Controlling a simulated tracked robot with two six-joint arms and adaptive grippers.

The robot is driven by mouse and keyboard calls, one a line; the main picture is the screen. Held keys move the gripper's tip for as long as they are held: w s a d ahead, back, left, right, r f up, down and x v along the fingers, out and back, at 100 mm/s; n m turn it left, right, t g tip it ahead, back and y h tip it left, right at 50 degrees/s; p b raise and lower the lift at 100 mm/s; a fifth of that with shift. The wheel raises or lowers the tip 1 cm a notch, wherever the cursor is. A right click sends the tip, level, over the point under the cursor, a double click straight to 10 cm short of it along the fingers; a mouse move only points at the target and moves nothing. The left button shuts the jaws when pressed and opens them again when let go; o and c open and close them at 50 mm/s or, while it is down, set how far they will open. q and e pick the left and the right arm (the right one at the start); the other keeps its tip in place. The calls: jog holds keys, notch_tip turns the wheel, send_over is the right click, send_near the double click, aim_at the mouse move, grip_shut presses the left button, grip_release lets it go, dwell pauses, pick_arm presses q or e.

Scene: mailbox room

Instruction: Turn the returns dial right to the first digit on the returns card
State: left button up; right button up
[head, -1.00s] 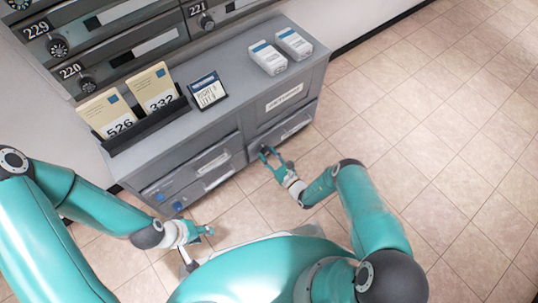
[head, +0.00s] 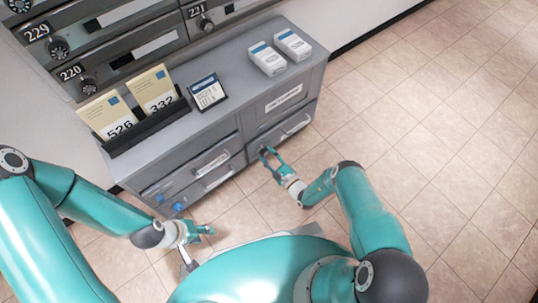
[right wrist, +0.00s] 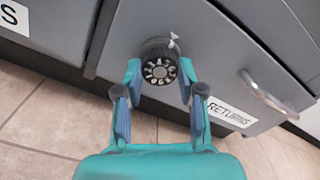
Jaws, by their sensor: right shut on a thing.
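The returns dial (right wrist: 160,70) is a black round knob with white digits on the front of a grey drawer, beside a label (right wrist: 230,113) reading RETURNS. A small pale pointer (right wrist: 173,40) sits just above it. My right gripper (head: 268,154) is shut on the dial, with one finger on each side in the right wrist view (right wrist: 161,75). In the head view the fingers largely hide the dial. A small dark-framed card (head: 207,92) with handwriting stands on the cabinet top; its text is too small to read surely. My left gripper (head: 203,233) hangs low left of centre, away from the cabinet.
A black holder (head: 147,128) with cards 526 and 332 stands on the cabinet top (head: 237,90). Two white boxes (head: 267,59) lie at its far end. Mailboxes with dials 220 and 229 are behind. A drawer handle (right wrist: 268,92) is right of the dial. Tiled floor at right is clear.

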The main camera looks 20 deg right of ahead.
jog(key=shift+w+n, duration=0.15)
jog(key=shift+n, duration=0.35)
jog(key=o, duration=1.1)
jog(key=shift+o, duration=0.2)
jog(key=shift+r, duration=4.95)
